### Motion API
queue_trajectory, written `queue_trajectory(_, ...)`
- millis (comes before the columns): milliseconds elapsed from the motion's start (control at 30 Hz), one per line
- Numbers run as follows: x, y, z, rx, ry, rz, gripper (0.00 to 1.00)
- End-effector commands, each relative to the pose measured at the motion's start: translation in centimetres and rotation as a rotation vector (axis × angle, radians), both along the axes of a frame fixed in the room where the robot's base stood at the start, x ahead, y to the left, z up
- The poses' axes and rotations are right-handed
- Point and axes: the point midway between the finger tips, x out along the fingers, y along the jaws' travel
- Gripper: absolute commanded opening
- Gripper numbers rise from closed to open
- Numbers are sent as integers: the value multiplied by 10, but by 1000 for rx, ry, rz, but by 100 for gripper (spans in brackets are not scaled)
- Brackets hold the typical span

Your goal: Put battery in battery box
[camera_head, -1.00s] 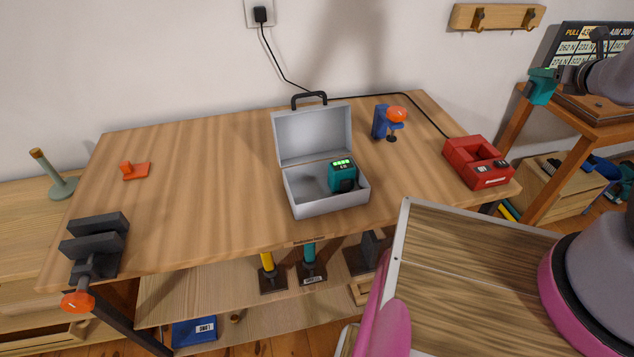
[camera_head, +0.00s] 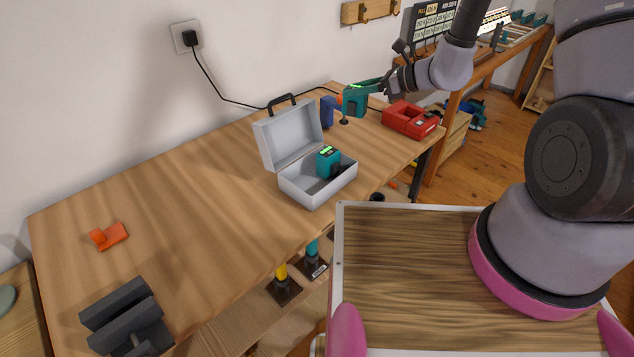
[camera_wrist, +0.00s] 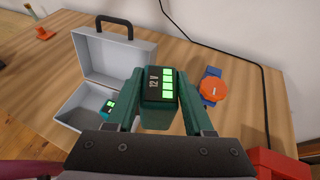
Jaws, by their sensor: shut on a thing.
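My gripper (camera_head: 366,88) is shut on a teal battery (camera_head: 354,102), held above the back right part of the workbench. In the wrist view the held battery (camera_wrist: 158,98) shows a dark "12 V" label and lit green bars between the two fingers. The grey battery box (camera_head: 302,190) stands on the bench with its lid open, left of and below my gripper. Another teal battery (camera_head: 328,162) is inside the box at its right side; it also shows in the wrist view (camera_wrist: 108,106).
A red charger (camera_head: 410,119) stands at the bench's right end. A blue clamp with an orange knob (camera_wrist: 213,89) is near the held battery. An orange piece (camera_head: 109,236) and a dark vise (camera_head: 127,316) are at left. The bench between is clear.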

Motion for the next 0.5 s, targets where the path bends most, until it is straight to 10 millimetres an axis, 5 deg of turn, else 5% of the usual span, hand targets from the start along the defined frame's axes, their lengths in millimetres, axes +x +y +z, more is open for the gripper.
queue_trajectory(100,-48,58,-17,8,1,295,0)
queue_trajectory(200,-88,89,-29,13,-8,515,0)
queue_trajectory(333,-129,111,-41,16,-20,733,0)
queue_trajectory(500,-152,119,-54,17,-31,861,0)
